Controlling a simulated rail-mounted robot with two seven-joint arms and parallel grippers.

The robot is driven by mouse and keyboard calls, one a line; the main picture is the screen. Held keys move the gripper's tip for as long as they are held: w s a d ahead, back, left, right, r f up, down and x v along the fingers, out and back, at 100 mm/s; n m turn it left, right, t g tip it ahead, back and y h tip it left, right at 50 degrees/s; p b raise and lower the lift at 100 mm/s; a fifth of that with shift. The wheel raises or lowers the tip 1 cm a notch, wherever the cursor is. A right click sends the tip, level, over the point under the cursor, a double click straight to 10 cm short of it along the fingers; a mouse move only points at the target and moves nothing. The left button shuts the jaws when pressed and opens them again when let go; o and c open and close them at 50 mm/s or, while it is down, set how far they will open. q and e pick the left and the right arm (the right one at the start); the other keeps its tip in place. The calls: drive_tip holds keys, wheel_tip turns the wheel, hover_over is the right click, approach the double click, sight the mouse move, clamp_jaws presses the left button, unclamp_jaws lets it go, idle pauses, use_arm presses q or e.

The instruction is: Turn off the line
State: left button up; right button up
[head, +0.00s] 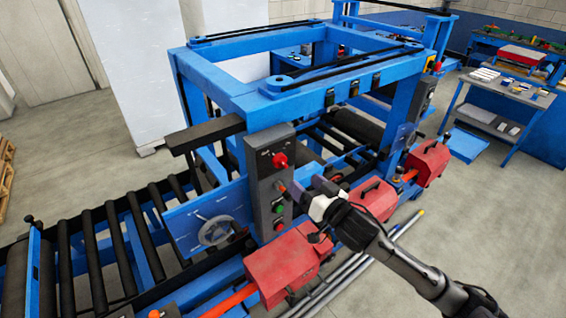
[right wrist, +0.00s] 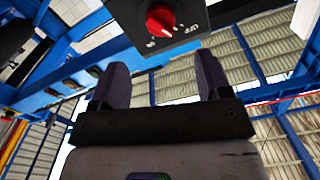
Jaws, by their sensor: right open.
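The grey control box (head: 270,180) stands upright on the near side of the blue line machine (head: 245,95). A red rotary knob (head: 279,160) sits near its top, with green and red buttons below. In the right wrist view the red knob (right wrist: 160,19) shows on the dark panel, beyond the fingers, with markings around it. My right gripper (head: 298,190) is in front of the box, lower and to the right of the knob. In the right wrist view its two fingers (right wrist: 160,82) are apart with nothing between them. My left gripper does not show.
Red motor covers (head: 287,267) and a handwheel (head: 216,231) stick out along the machine's near side. A roller conveyor (head: 110,240) runs to the left. Grey pipes lie on the floor in front. A small table (head: 497,95) stands at the right, with open floor before it.

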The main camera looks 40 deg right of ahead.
sight(285, 166)
drive_tip(key=w, duration=0.3)
drive_tip(key=w+p, duration=0.1)
drive_tip(key=w, duration=0.1)
drive_tip(key=w+p, duration=0.1)
drive_tip(key=w, duration=0.2)
drive_tip(key=shift+w+d+r, duration=0.1)
drive_tip(key=shift+w+d, duration=0.15)
drive_tip(key=shift+w, duration=0.85)
drive_tip(key=c, duration=0.9)
drive_tip(key=shift+n+p, duration=0.6)
drive_tip(key=shift+n, duration=1)
drive_tip(key=o, duration=0.7)
drive_tip(key=shift+c, duration=0.2)
drive_tip(key=shift+o, duration=1.2)
